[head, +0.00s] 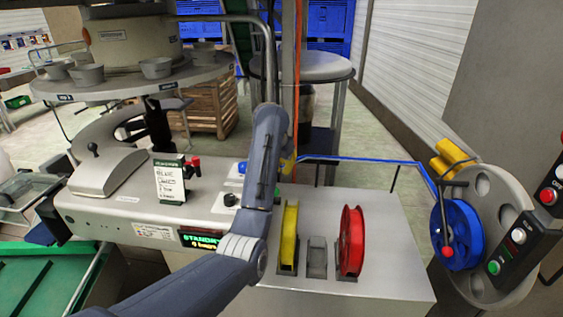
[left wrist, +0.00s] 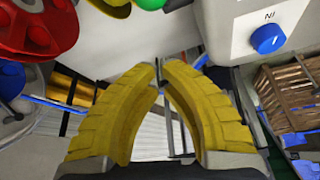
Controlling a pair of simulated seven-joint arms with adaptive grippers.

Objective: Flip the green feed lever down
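The net clipper (head: 120,205) is a pale machine with a lit standby display (head: 203,239). I cannot make out a green feed lever for certain. A round green part (left wrist: 150,4) shows at the top edge of the left wrist view, cut off by the frame, between yellow and blue parts. My left gripper (head: 288,162) is at the far end of the arm, above the spool cabinet and mostly hidden by its own link. In the left wrist view its yellow fingers (left wrist: 160,80) curve together, tips almost meeting, with nothing held. My right gripper is not in view.
A yellow spool (head: 289,235) and a red spool (head: 352,241) stand on the cabinet. A blue reel (head: 457,234) is on the disc at right, beside a button box (head: 518,245). A blue knob (left wrist: 268,39) sits on a pale box in the left wrist view.

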